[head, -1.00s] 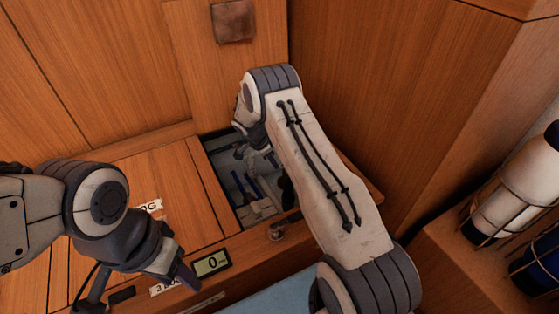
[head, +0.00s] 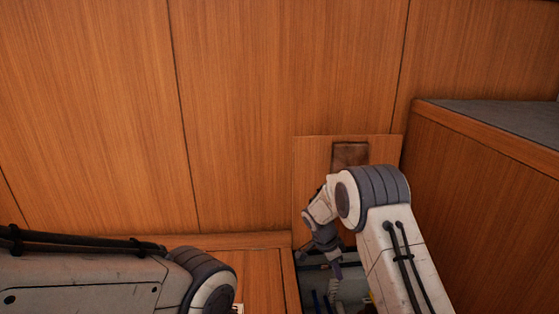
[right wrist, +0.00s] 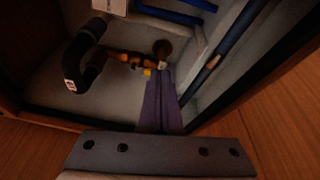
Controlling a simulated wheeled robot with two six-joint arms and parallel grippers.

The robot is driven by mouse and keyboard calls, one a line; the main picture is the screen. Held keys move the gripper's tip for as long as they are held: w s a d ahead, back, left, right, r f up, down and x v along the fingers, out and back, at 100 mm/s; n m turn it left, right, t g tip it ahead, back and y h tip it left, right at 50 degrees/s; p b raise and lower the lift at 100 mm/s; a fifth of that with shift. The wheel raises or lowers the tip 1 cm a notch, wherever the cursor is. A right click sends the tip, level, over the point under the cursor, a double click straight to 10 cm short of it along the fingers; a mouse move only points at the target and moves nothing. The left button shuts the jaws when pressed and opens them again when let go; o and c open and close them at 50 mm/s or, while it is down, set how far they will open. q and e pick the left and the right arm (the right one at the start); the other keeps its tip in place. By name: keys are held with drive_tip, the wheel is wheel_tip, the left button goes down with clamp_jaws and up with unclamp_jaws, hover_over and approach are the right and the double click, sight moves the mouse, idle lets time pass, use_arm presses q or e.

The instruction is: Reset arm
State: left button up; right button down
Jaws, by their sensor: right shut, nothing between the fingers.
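My right gripper (head: 336,270) points down over an open compartment in the head view. Its fingers are closed together and empty. In the right wrist view the closed dark fingers (right wrist: 161,90) are over the same compartment (right wrist: 40,85). My left arm (head: 100,280) enters at the lower left of the head view. Its gripper is outside the frame.
A wooden lid (head: 312,160) with a brown square plate (head: 350,155) stands upright behind the compartment. Inside are a black hose (right wrist: 75,60), an orange fitting (right wrist: 130,57) and blue pipes (right wrist: 175,14). A wooden block with a grey top (head: 500,122) stands at right.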

drive_tip(key=s+a+r+n+y+p, duration=0.1)
drive_tip(key=s+a+r+n+p, duration=0.1)
drive_tip(key=s+a+r+n, duration=0.45)
drive_tip(key=s+a+r+n+y+p, duration=0.15)
drive_tip(key=s+a+r+n, duration=0.25)
drive_tip(key=s+a+r, duration=0.55)
drive_tip(key=s+r+n+y+p, duration=0.1)
drive_tip(key=s+r+n+p, duration=0.1)
drive_tip(key=s+r+n, duration=0.6)
drive_tip(key=s+r+n+y+p, duration=0.2)
drive_tip(key=s+n, duration=0.3)
drive_tip(key=s, duration=0.8)
wheel_tip(320, 180, up, 38)
drive_tip(key=p, duration=3.8)
drive_tip(key=shift+w+d+m, duration=0.15)
drive_tip(key=shift+w+m, duration=0.2)
drive_tip(key=shift+w, duration=0.05)
drive_tip(key=shift+f+h, duration=0.15)
drive_tip(key=shift+h, duration=0.1)
